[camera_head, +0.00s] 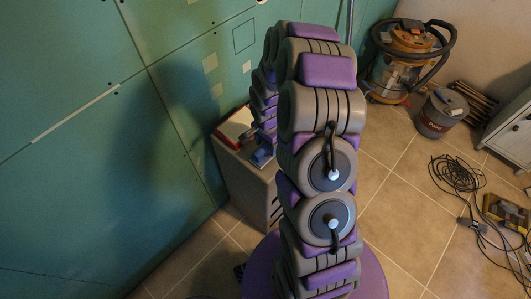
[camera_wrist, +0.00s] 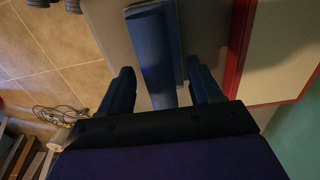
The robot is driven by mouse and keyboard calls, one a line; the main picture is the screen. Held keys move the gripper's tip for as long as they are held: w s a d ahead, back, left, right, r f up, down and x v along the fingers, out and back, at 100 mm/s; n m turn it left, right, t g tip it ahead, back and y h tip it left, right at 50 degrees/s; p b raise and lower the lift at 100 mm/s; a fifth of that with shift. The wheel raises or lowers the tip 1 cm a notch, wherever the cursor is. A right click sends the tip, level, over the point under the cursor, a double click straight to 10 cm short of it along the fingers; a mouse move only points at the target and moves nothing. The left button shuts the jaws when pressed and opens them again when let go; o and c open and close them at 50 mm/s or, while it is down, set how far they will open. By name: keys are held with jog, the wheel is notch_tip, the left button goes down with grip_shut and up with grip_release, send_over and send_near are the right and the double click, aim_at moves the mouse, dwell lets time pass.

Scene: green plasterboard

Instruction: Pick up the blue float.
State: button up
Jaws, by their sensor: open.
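The blue float (camera_wrist: 154,48) lies on the grey top of a low cabinet (camera_wrist: 108,22). In the wrist view it runs lengthwise between the two fingers of my gripper (camera_wrist: 160,66). The fingers are open, one on each side of the float, with a visible gap to it. I cannot tell how far above it they are. In the head view a small blue patch, seemingly the float (camera_head: 262,156), shows on the cabinet (camera_head: 246,184) beside my arm. My arm hides my gripper there.
A red-edged white board or box (camera_wrist: 275,50) lies close beside the float on the cabinet top. The green plasterboard wall (camera_head: 80,110) stands close on the left. A vacuum cleaner (camera_head: 408,65), a bucket (camera_head: 441,113) and coiled cables (camera_head: 458,180) are on the tiled floor at right.

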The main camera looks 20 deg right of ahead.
jog(key=shift+c, duration=0.2)
grip_shut()
dwell(0.4)
